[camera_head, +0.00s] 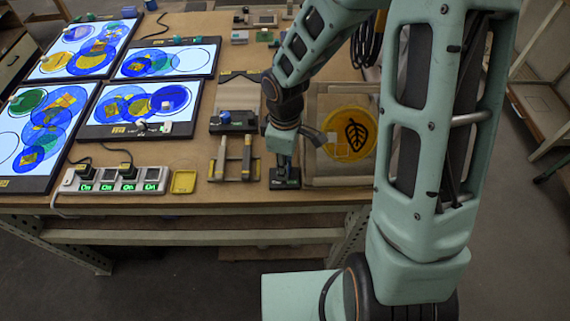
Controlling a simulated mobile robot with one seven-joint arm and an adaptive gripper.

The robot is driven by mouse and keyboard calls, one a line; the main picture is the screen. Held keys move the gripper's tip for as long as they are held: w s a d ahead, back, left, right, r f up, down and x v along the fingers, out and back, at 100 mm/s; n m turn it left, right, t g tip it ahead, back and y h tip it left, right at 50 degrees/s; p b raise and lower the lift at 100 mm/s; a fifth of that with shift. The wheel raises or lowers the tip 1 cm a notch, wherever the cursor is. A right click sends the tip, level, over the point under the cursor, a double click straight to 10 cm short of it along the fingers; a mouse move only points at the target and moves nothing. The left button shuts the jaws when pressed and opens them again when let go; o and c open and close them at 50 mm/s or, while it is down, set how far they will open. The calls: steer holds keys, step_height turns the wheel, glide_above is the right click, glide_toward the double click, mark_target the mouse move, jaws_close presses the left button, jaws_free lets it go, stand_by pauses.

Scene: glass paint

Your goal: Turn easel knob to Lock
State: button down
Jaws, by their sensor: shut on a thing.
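My gripper (284,161) points down over a small dark base plate (286,183) at the table's front edge. It is shut on what looks like the easel knob on that plate; the fingers hide most of the knob, and I cannot read its setting. Just right of it is a light frame (316,176) with a yellow disc (362,150) bearing a black leaf.
Several lit panels (165,62) with blue and yellow circles fill the table's left side. A power strip (118,181) with green "On" lights and a yellow tray (184,182) lie along the front edge.

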steer(key=c, duration=1.7)
jaws_free()
step_height(320, 180, up, 12)
steer(key=shift+r, duration=0.1)
steer(key=shift+w, duration=0.1)
